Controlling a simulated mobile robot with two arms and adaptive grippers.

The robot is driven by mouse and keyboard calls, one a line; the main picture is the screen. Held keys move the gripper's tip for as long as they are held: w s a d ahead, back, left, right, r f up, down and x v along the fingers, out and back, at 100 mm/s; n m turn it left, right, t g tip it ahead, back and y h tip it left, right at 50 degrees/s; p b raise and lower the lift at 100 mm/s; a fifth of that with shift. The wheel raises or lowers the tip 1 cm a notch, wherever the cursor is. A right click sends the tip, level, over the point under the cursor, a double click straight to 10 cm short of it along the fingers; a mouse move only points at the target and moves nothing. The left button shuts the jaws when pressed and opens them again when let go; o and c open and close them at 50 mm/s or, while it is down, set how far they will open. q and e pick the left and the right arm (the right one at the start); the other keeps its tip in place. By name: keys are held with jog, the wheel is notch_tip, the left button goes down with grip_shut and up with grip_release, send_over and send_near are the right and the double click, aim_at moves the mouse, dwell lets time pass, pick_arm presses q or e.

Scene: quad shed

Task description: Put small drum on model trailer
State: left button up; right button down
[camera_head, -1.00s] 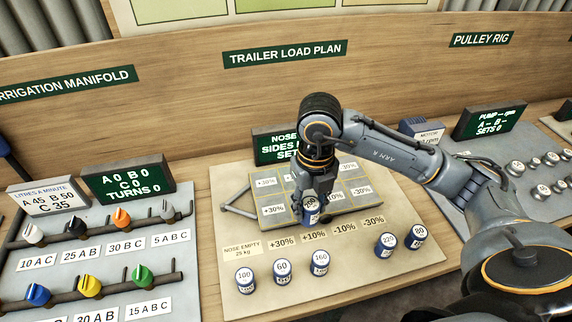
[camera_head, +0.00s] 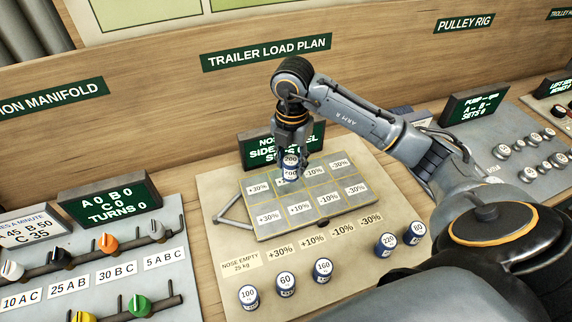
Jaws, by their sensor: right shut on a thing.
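My right gripper (camera_head: 291,152) points down and is shut on a small blue-and-white drum (camera_head: 290,168) marked 200. It holds the drum over the back row of the model trailer (camera_head: 325,222), near the cell marked +10%. I cannot tell whether the drum touches the trailer bed. The trailer is a flat grey bed with a yellow grid and percent labels in two rows, and a drawbar at its left. More small drums stand on the board in front: 100 (camera_head: 249,297), 60 (camera_head: 286,284), 160 (camera_head: 323,271), 220 (camera_head: 386,245) and 80 (camera_head: 413,233). My left gripper is not in view.
A dark display (camera_head: 255,150) stands behind the trailer, partly hidden by my right gripper. The irrigation manifold with coloured valves (camera_head: 107,243) is at left. A panel of silver knobs (camera_head: 528,173) is at right. The front trailer row is clear.

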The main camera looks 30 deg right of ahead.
jog(key=w+d+f, duration=0.1)
jog(key=w+f, duration=0.1)
jog(key=w+f+p, duration=0.1)
jog(key=w+f, duration=0.1)
jog(key=w+d+f+p, duration=0.1)
jog(key=f, duration=0.1)
jog(key=shift+w+d+f, duration=0.25)
jog(key=shift+w+d, duration=0.05)
jog(key=shift+w, duration=0.1)
notch_tip(320, 180, down, 3)
jog(key=shift+f+p, duration=0.1)
jog(key=shift+p, duration=0.2)
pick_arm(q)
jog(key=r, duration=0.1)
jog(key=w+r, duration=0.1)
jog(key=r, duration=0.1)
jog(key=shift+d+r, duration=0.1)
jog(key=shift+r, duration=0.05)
pick_arm(e)
jog(key=shift+f, duration=0.1)
jog(key=c, duration=0.8)
grip_release()
